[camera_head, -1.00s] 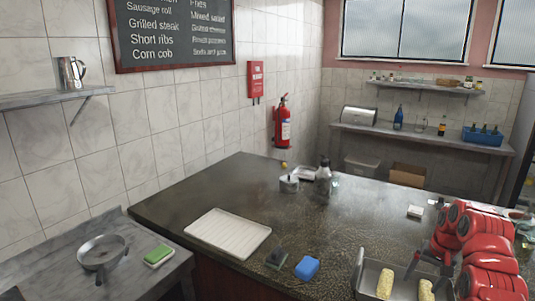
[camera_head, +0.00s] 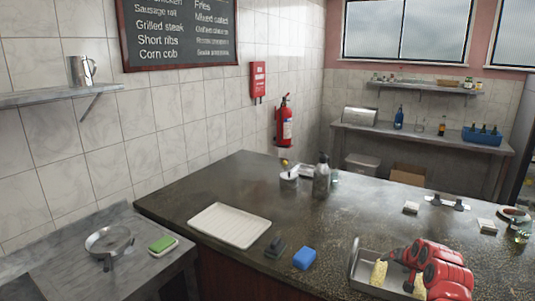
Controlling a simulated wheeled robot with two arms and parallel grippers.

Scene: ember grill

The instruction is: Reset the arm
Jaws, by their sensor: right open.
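My red right arm (camera_head: 440,268) comes in at the bottom right. Its gripper (camera_head: 397,272) is open, with dark fingers over the metal tray (camera_head: 354,270) at the counter's front right. A yellow corn cob (camera_head: 378,274) lies in the tray, just left of the fingers. Another cob (camera_head: 419,287) shows partly behind the arm. I cannot tell whether the fingers touch either cob. My left gripper is not in view.
On the dark counter (camera_head: 340,225) are a white tray (camera_head: 230,226), a blue sponge (camera_head: 304,258), a dark block (camera_head: 275,246) and bottles (camera_head: 321,178) at the back. A pan (camera_head: 110,241) and green sponge (camera_head: 163,244) lie on the left side table. The counter's middle is clear.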

